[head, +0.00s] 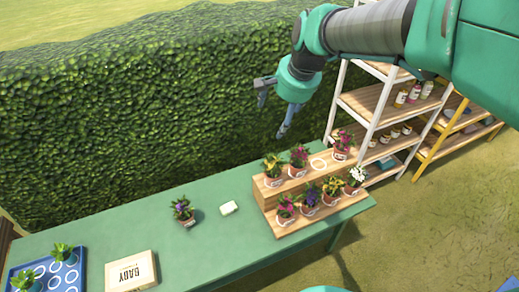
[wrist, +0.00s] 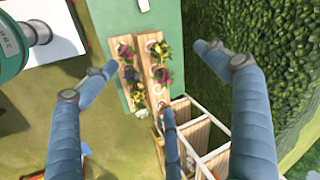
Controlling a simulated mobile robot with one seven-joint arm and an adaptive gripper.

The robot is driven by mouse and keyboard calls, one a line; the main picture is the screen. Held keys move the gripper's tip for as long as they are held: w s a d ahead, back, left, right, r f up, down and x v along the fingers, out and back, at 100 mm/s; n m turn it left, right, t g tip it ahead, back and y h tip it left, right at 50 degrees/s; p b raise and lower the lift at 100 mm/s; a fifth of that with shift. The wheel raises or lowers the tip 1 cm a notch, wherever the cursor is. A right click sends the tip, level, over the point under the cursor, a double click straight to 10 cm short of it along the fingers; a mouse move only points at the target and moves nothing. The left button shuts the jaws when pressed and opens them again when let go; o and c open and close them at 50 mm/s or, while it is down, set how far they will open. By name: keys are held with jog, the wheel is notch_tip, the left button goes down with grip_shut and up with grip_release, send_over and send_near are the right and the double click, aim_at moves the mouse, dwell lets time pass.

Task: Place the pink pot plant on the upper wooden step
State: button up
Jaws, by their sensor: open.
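A two-level wooden stand sits on the green table in the head view. Its upper wooden step (head: 319,164) carries several potted flowers and a bare spot marked with a white ring. A pot plant with pink flowers (head: 285,206) stands at the left end of the lower step. Other pink-flowered pots (head: 299,156) stand on the upper step, so I cannot tell which is meant. My gripper (head: 273,110) is open and empty, in the air behind and above the stand. In the wrist view its spread fingers (wrist: 155,60) show with the stand beyond, apart from every pot.
A purple-flowered pot (head: 183,210), a small white block (head: 228,208), a BABY box (head: 130,270) and a blue tray (head: 66,277) are on the table (head: 200,245). A white shelf unit (head: 372,108) stands at right; a hedge (head: 130,120) runs behind.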

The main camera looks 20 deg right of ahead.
jog(key=s+a+n, duration=0.5)
jog(key=s, duration=0.5)
jog(key=s+a+n+t, duration=0.1)
jog(key=s+a+n, duration=0.5)
jog(key=s, duration=0.4)
jog(key=shift+s+f, duration=0.25)
jog(key=shift+s, duration=0.05)
notch_tip(320, 180, down, 17)
jog(key=b, duration=1.7)
